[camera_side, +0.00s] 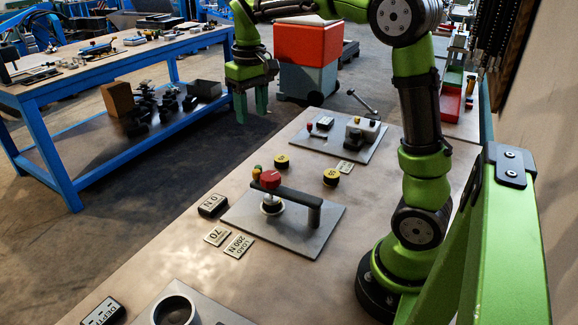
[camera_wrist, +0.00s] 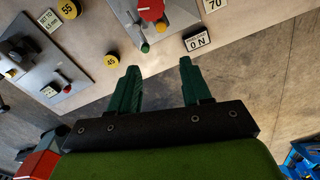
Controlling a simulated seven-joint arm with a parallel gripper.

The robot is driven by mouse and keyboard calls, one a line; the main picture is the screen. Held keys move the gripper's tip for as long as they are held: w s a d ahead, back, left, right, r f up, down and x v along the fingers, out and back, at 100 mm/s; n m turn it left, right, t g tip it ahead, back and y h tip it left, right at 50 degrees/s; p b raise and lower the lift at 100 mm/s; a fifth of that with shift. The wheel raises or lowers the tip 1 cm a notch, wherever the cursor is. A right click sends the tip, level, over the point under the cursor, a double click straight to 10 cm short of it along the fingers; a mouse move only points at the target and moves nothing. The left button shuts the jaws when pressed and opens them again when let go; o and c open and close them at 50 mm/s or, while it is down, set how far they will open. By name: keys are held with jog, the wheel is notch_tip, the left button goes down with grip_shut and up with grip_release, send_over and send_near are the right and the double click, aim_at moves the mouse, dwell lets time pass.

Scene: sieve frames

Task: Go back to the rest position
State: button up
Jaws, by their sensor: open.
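My gripper (camera_side: 252,104) is raised beyond the far edge of the workbench in the side view, with its two green fingers pointing down. In the wrist view my gripper (camera_wrist: 160,86) has its fingers apart with nothing between them. The workbench (camera_side: 165,255) lies in front of it. On the bench a metal plate (camera_side: 297,236) carries a dark bar on a post and a red knob (camera_side: 270,179). The red knob also shows in the wrist view (camera_wrist: 150,9), past the fingertips.
A second plate (camera_side: 345,152) with a small device stands farther back. Yellow discs (camera_side: 331,177) and label cards (camera_side: 239,246) lie around the plates. A blue-framed table (camera_side: 52,139) stands at left, a red and grey bin (camera_side: 300,44) behind. Open floor (camera_side: 140,215) lies between the tables.

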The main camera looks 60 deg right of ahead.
jog(key=s+a+f+t+y, duration=0.1)
jog(key=s+a+t, duration=0.5)
jog(key=s+a, duration=0.6)
jog(key=shift+s+a+f+m+t+y, duration=0.15)
jog(key=shift+s+m+t+y, duration=0.35)
jog(key=shift+s, duration=1.4)
